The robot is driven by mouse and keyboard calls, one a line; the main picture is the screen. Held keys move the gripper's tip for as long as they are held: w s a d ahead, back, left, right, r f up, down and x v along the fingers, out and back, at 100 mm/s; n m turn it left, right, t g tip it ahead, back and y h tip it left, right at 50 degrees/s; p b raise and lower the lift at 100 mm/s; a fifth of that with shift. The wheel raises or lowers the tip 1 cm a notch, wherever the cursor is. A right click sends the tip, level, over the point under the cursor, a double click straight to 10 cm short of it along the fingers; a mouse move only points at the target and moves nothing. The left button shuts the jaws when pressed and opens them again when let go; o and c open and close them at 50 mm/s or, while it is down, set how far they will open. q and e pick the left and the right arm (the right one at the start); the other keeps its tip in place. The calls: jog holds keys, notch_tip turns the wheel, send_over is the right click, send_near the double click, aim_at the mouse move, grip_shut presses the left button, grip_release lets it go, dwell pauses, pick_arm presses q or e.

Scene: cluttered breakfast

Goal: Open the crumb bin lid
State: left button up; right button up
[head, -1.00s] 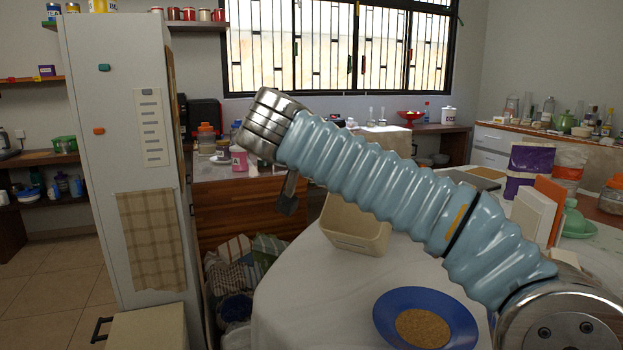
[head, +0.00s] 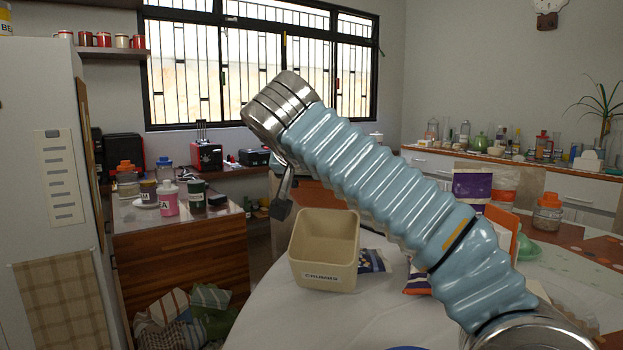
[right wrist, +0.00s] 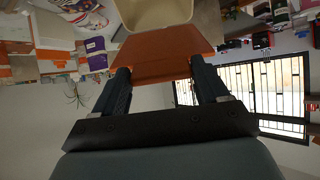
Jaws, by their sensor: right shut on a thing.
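The crumb bin (head: 323,272) is a cream, square tub labelled CRUMBS on the white round table. Its top is open and its inside shows. It also shows at the top of the right wrist view (right wrist: 157,14). My right gripper (head: 281,209) is just left of and above the bin's rim, partly hidden by my arm. In the right wrist view its two dark fingers (right wrist: 163,85) are shut on a flat orange-brown panel (right wrist: 165,58) beside the bin, apparently its lid. I cannot tell whether the panel is hinged to the bin. My left gripper is out of view.
A patterned blue packet (head: 371,261) lies right of the bin. A purple-and-white bag (head: 471,187) and an orange-lidded jar (head: 547,213) stand farther right. A wooden counter (head: 185,265) with jars stands at the left. The white tablecloth (head: 290,325) in front of the bin is bare.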

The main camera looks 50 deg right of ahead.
jog(key=shift+r, duration=0.1)
dwell(0.7)
jog(key=o, duration=1.5)
jog(key=shift+s+a, duration=0.1)
jog(key=shift+p+v, duration=0.75)
jog(key=shift+v, duration=6.05)
jog(key=shift+c, duration=0.2)
